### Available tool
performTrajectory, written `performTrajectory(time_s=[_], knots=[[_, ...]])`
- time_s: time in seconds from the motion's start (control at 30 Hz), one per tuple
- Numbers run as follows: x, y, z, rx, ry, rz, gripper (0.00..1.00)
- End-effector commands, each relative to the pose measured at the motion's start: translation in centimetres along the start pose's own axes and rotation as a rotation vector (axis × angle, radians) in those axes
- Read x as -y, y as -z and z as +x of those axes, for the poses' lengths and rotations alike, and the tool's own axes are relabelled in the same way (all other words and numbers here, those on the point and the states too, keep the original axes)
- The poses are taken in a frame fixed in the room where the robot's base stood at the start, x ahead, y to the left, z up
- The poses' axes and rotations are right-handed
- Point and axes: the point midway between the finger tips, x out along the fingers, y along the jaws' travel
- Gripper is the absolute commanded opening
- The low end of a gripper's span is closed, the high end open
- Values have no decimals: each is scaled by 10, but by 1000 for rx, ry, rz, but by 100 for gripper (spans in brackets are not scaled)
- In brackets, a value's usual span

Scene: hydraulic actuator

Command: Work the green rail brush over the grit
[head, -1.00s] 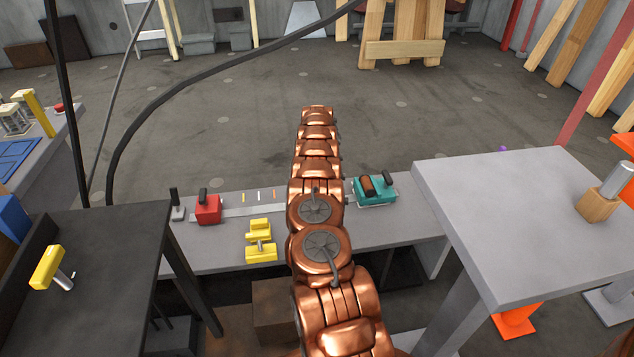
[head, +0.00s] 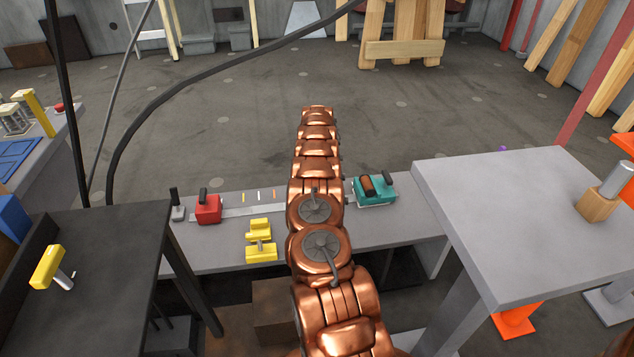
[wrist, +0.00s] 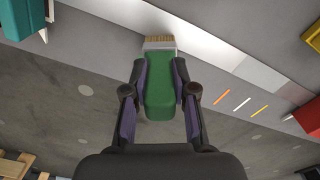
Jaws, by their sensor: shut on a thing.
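The green rail brush (wrist: 159,87) is between the fingers of my gripper (wrist: 160,92) in the wrist view, and the fingers are shut on its body. Its tan bristles (wrist: 159,38) and pale ferrule point to the top of that view, towards the pale metal rail (wrist: 215,42). The bristles look to be at the rail's edge; I cannot tell whether they touch it. The rail also shows on the bench in the head view (head: 238,212). My copper arm hides the gripper and brush in the head view. I cannot make out any grit.
On the grey bench (head: 205,260) stand a red block (head: 208,209) and yellow parts (head: 260,241) left of my arm, and a teal tool (head: 374,190) to its right. Small coloured strips (head: 259,196) lie behind the rail. A higher grey table (head: 520,215) stands at right.

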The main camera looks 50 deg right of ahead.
Motion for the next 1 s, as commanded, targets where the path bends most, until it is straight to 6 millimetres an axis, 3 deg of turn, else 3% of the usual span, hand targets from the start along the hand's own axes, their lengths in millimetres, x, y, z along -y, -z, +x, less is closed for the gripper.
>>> performTrajectory(time_s=[0.37, 1.0], knots=[[-10, -6, 0, 3, 1, 1, 0], [10, 5, -2, 2, 0, 1, 0]])
